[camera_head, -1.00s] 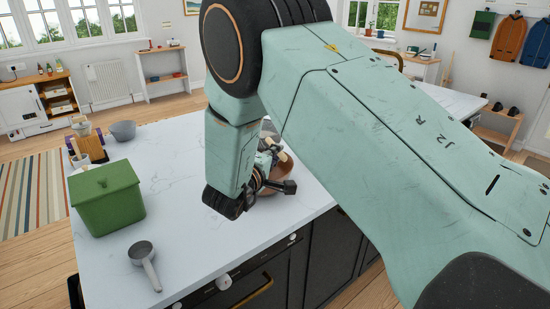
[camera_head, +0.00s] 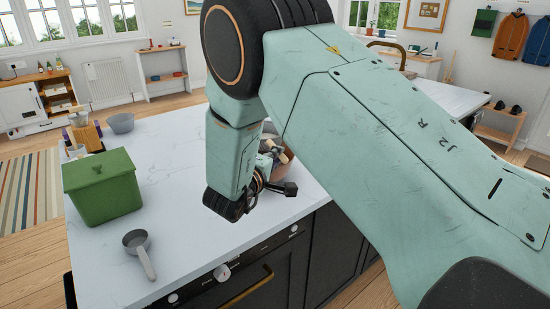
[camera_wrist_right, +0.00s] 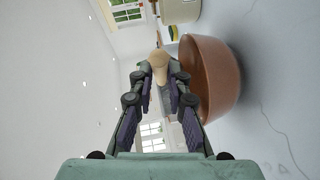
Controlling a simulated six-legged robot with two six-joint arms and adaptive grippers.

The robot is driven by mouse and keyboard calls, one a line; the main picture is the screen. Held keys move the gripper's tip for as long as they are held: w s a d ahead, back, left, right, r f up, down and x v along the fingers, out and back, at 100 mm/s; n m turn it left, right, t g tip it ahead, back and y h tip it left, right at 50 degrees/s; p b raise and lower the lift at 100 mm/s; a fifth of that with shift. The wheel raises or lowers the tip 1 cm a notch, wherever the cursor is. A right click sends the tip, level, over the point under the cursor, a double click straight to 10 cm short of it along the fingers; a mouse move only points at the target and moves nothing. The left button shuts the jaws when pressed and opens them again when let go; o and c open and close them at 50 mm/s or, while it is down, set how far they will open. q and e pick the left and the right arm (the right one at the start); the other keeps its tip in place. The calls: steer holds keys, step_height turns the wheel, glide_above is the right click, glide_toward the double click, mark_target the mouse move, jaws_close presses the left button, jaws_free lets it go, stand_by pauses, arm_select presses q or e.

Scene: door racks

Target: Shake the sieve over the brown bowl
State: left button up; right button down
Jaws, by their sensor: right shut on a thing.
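The brown bowl (camera_head: 288,172) stands on the white counter, mostly hidden behind my right arm in the head view. In the right wrist view the brown bowl (camera_wrist_right: 215,80) is large, just right of my fingers. My right gripper (camera_head: 272,158) is at the bowl, partly hidden by its own wrist. The right wrist view shows my right gripper (camera_wrist_right: 159,78) shut on a pale wooden handle (camera_wrist_right: 158,62), which I take for the sieve's. The sieve's mesh and any contents cannot be made out. My left gripper is in neither view.
A green lidded bin (camera_head: 102,187), a grey scoop (camera_head: 139,250) and a grey bowl (camera_head: 121,123) stand on the counter's left part. The counter (camera_head: 185,235) is clear between the scoop and my arm. The front edge has an oven with knobs.

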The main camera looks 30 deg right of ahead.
steer(key=shift+r, duration=0.1)
steer(key=shift+s+d+p, duration=0.15)
steer(key=shift+d+p, duration=0.2)
steer(key=shift+d, duration=0.3)
steer(key=shift+d+p, duration=0.1)
steer(key=shift+p, duration=0.5)
